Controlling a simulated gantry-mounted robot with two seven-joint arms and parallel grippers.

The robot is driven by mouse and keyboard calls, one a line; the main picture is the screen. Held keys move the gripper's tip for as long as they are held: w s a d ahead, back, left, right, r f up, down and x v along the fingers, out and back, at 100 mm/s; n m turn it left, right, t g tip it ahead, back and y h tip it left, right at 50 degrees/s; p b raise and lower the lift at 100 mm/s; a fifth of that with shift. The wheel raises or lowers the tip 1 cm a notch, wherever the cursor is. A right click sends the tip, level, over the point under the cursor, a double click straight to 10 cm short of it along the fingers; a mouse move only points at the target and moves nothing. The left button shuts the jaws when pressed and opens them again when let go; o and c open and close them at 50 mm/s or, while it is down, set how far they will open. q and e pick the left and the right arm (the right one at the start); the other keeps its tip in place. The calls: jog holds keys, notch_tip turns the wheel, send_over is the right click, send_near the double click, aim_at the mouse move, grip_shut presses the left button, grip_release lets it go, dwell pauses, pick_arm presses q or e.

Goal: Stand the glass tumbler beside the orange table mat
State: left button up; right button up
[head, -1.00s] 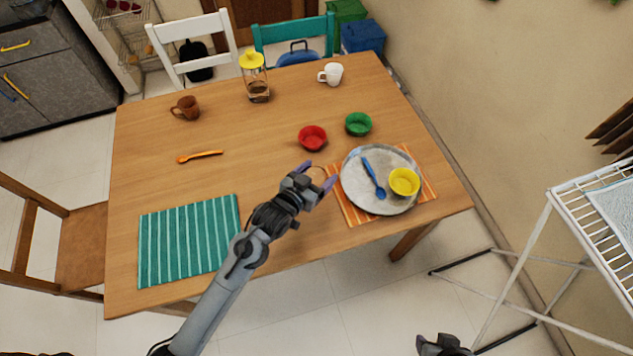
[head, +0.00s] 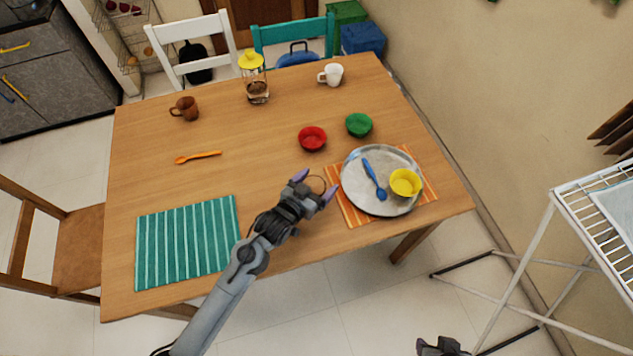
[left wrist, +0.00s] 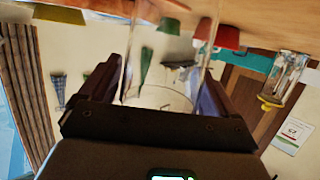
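The clear glass tumbler (head: 317,184) shows in the head view as a thin rim just left of the orange mat, between my left fingertips. In the left wrist view the tumbler (left wrist: 163,97) appears between the fingers, its sides running toward the tabletop; its foot is hard to make out. My left gripper (head: 317,183) is open around it, with the purple fingertips spread on either side. The orange striped table mat (head: 349,211) lies at the table's right end under a grey plate. My right gripper (head: 440,347) is partly in view at the bottom edge, away from the table.
The plate (head: 356,193) holds a blue spoon (head: 373,178) and a yellow bowl (head: 404,183). Red (head: 312,138) and green (head: 358,124) bowls stand behind. A teal mat (head: 187,242) lies at left.

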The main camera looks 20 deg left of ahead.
pick_arm(q)
jog(key=shift+o, duration=0.6)
jog(key=shift+r, duration=0.1)
jog(key=shift+s+r, duration=0.1)
jog(key=shift+s, duration=0.05)
jog(key=s+a+g, duration=0.1)
jog(key=s+g, duration=0.1)
jog(key=s, duration=0.4)
jog(key=s+a+g+y+p, duration=0.1)
jog(key=s+a+g, duration=0.1)
jog(key=s, duration=0.5)
jog(key=s+a+g+y+p, duration=0.1)
jog(key=s+g, duration=0.1)
jog(key=s, duration=0.4)
jog(key=shift+s+a+r, duration=0.3)
jog(key=shift+r, duration=0.05)
jog(key=s+a+g+y, duration=0.1)
jog(key=s+g, duration=0.3)
jog(key=s, duration=0.4)
jog(key=shift+s+a+r+g, duration=0.15)
jog(key=shift+s+r+g, duration=0.15)
jog(key=shift+s, duration=0.1)
